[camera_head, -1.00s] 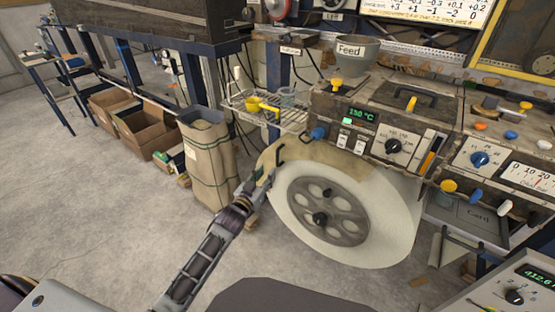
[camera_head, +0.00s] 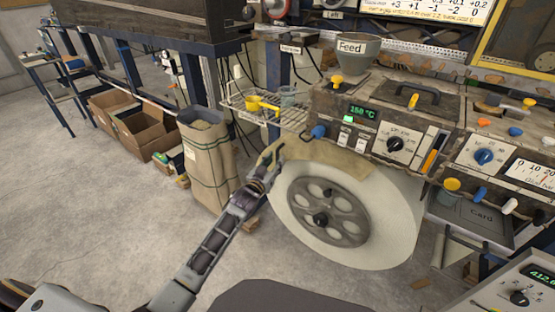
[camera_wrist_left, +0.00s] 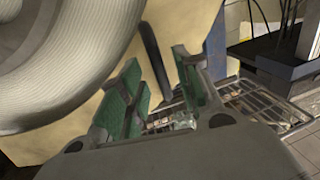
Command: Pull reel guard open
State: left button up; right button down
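The reel guard (camera_head: 335,158) is a tan curved panel over the upper left of the large white reel (camera_head: 395,220). Its dark handle is at the guard's left end and is mostly covered by my left gripper (camera_head: 270,163) in the head view. In the left wrist view the handle (camera_wrist_left: 154,60) is a dark bar between the two green-padded fingers of the left gripper (camera_wrist_left: 158,72). The fingers stand apart with gaps beside the bar, so the gripper looks open around it. Whether a pad touches the bar is unclear. My right gripper is not visible.
A wire shelf (camera_head: 262,112) with a yellow scoop is just above the left gripper. A tall paper sack (camera_head: 207,165) and cardboard boxes (camera_head: 148,130) stand to the left. The control panel (camera_head: 385,125) is above the reel. Floor in front is clear.

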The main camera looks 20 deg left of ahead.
pick_arm(q)
jog(key=shift+w+d, duration=0.2)
jog(key=shift+w, duration=1.25)
jog(key=shift+c, duration=0.2)
grip_shut()
